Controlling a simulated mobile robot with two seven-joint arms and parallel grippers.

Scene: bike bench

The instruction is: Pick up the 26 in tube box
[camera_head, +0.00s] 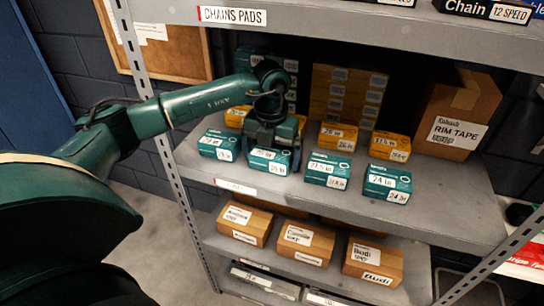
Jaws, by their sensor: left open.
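A teal tube box (269,163) whose white label seems to read 26 in sits second from the left in the front row of the middle shelf (420,222). My left gripper (272,147) is above its back part, pointing down, with its fingers apart. It hides the back of the box, and I cannot tell whether the fingers touch it. My right gripper is not in view.
Teal boxes stand close by: one on the left (219,145), a 27.5 in box (327,170) and a 24 in box (387,183) on the right. Orange boxes (338,136) stand behind. The upper shelf (400,22) overhangs; brown cartons (304,243) sit below.

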